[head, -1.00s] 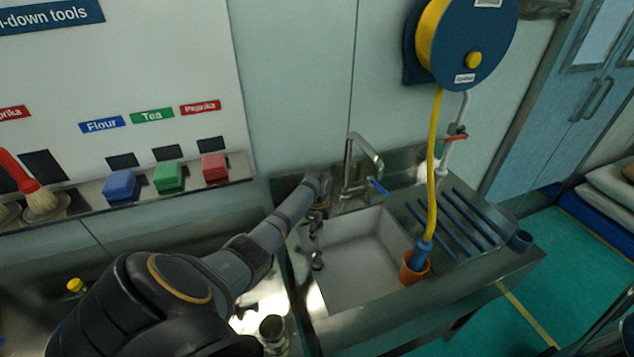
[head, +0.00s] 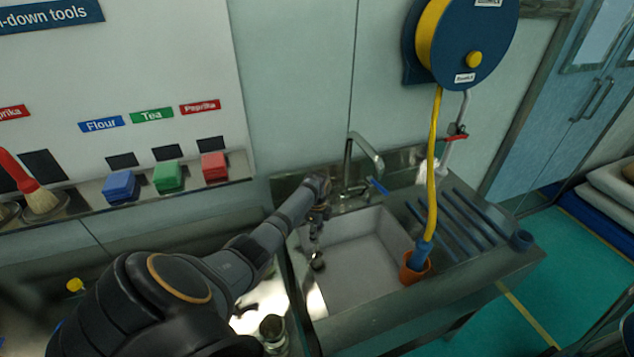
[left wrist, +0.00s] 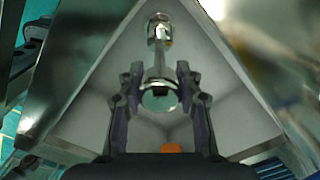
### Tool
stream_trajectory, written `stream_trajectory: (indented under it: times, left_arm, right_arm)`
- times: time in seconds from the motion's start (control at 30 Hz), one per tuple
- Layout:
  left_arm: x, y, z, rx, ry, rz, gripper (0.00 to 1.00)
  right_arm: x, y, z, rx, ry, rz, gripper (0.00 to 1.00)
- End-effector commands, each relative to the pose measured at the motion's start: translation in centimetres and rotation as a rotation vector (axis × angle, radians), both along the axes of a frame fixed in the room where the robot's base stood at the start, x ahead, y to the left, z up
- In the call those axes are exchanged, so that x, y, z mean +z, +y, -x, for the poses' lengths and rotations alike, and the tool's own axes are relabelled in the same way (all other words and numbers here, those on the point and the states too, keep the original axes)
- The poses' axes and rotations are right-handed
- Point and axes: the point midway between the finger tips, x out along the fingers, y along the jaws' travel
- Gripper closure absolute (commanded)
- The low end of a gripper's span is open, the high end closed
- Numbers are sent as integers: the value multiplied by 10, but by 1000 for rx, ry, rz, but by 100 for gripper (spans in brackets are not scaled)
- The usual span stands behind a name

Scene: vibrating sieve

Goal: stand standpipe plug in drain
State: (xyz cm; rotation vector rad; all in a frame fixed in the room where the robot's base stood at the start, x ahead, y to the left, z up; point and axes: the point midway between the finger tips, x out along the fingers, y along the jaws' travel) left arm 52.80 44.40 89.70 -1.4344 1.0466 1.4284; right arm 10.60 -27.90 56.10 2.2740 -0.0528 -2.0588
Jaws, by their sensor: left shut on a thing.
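My left gripper (head: 319,213) is over the left part of the sink (head: 365,265), pointing down. In the left wrist view its two fingers (left wrist: 160,92) are shut on the standpipe plug (left wrist: 160,98), a shiny metal piece with a round near end and a narrower stem running away from the gripper. A round metal part (left wrist: 160,29) shows at the far end of that stem. In the head view a dark round part (head: 317,262) shows below the gripper. I cannot tell whether the plug's foot is in the drain, as the drain is not clearly visible. My right gripper is not in view.
A tap (head: 358,165) stands behind the sink. A yellow hose (head: 433,170) hangs from a blue reel (head: 475,45) into an orange cup (head: 413,268) at the sink's right edge. A ribbed drainboard (head: 465,225) lies to the right.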

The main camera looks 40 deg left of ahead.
Motion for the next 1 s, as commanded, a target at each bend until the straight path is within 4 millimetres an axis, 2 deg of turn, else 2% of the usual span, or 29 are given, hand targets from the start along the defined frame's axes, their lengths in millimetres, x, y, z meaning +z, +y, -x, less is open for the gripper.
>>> stream_trajectory:
  times: [0.17, 0.2, 0.37, 0.63, 0.73, 0.87, 1.0]
  left_arm:
    - [1, 0, -1, 0, -2, -1, 100]
    - [1, 0, -1, 0, -2, -1, 61]
    - [1, 0, 0, 0, -1, 0, 40]
    - [-1, 0, 1, 0, 1, 0, 39]
    - [5, 1, 0, 0, -1, 0, 39]
    - [29, 1, 0, -1, -4, -2, 39]
    - [65, 1, -1, -1, -3, -3, 39]
  right_arm:
    - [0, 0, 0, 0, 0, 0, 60]
    - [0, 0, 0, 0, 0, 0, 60]
    - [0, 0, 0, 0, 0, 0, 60]
    - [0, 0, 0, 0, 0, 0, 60]
    - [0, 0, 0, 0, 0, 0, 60]
    - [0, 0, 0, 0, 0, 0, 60]
    - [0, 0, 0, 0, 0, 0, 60]
